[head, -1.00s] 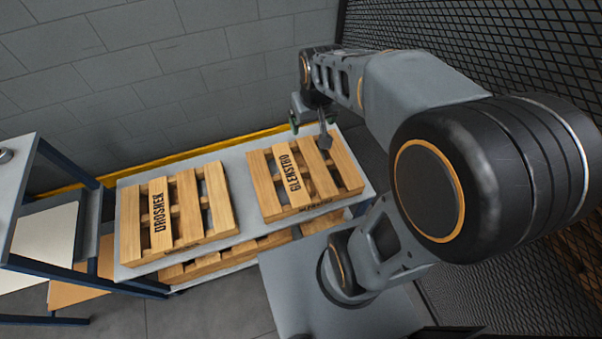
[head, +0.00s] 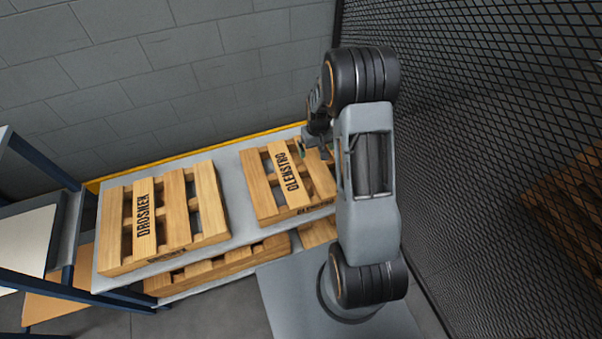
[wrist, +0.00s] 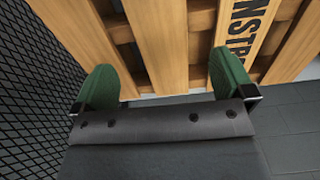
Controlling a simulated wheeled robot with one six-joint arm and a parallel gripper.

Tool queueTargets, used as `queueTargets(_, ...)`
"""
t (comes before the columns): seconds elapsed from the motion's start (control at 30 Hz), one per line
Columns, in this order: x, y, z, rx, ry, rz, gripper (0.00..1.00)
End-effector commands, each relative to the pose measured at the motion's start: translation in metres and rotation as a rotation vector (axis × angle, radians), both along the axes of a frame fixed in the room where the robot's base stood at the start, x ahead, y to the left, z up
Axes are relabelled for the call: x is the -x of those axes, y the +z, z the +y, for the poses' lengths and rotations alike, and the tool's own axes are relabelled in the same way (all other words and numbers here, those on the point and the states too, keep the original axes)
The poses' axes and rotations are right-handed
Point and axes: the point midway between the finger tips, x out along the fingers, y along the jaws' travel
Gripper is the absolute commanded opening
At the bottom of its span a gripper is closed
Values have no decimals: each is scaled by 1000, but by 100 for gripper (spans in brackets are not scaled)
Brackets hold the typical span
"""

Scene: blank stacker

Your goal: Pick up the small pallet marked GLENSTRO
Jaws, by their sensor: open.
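The small pallet marked GLENSTRO (head: 261,189) lies flat on the right part of the grey upper shelf, light wood with black letters on one slat. In the wrist view part of the pallet (wrist: 160,40) fills the top, with the letters "NSTR" on the right slat. My gripper (wrist: 165,72) is open and empty, its two green fingers apart on either side of a plain slat. I cannot tell whether the fingertips are above the slats or down in the gaps. In the head view the gripper is at the pallet's far right part, largely hidden by my arm.
A similar pallet marked DROSNEK (head: 176,215) lies left on the same shelf (head: 236,165). More pallets (head: 225,262) sit on the level below. A grey block wall stands behind, a black mesh fence (head: 460,120) at right and a blue-framed rack (head: 45,155) at left.

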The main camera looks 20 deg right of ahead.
Motion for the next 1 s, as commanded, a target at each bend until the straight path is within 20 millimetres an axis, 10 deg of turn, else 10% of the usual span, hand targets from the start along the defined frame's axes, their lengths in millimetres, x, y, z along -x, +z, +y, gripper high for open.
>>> queueTargets(1.0,2,-73,-1,0,0,-1,100)
